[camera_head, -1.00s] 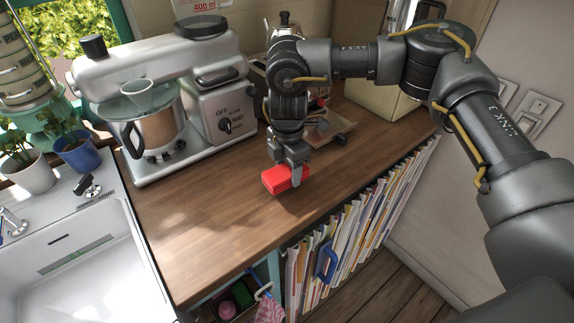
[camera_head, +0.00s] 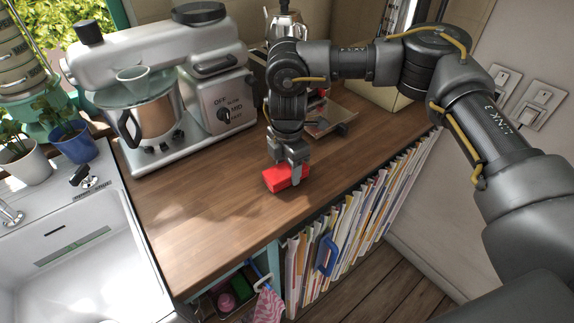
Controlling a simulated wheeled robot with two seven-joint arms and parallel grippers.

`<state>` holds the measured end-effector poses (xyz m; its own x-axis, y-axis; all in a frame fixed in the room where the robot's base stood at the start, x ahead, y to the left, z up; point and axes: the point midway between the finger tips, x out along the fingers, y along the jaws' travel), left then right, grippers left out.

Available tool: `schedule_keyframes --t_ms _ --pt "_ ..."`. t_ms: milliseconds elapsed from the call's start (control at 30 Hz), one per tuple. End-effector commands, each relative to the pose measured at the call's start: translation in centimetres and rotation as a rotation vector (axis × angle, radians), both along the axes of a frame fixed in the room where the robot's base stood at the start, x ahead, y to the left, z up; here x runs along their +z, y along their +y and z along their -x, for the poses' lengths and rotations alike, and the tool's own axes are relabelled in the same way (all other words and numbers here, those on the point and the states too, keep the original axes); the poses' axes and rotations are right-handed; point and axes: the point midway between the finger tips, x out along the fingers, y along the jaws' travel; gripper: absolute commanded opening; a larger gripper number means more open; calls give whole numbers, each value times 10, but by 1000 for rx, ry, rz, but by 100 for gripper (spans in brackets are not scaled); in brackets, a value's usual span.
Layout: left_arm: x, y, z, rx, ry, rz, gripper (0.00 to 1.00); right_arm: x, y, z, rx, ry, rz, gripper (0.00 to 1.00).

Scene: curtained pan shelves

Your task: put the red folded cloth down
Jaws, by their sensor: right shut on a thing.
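The red folded cloth (camera_head: 274,180) is a small bright block at the wooden counter (camera_head: 215,208), near its front edge. My right gripper (camera_head: 287,178) points down from above and is shut on the cloth, with one finger on its near side. The far finger is mostly hidden. The cloth looks on or just above the counter top; I cannot tell if it touches. My left gripper is not in view.
A large stand mixer (camera_head: 165,85) stands at the back left of the counter. A white sink (camera_head: 95,250) lies to the left. A small tray (camera_head: 332,122) sits behind my right gripper. The counter left of the cloth is clear.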

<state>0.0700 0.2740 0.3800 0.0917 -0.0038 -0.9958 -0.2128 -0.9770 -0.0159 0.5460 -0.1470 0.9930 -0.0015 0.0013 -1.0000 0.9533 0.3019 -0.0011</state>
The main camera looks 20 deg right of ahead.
Motion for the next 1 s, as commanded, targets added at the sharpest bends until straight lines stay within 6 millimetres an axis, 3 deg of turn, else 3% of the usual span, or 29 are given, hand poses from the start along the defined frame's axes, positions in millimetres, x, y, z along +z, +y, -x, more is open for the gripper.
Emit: schedule_keyframes --t_ms 867,900,1000 --pt "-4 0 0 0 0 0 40 -8 0 0 0 -1 1 33" --pt "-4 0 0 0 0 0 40 -7 0 0 0 -1 1 58" --pt "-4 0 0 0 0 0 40 -7 0 0 0 -1 1 71"
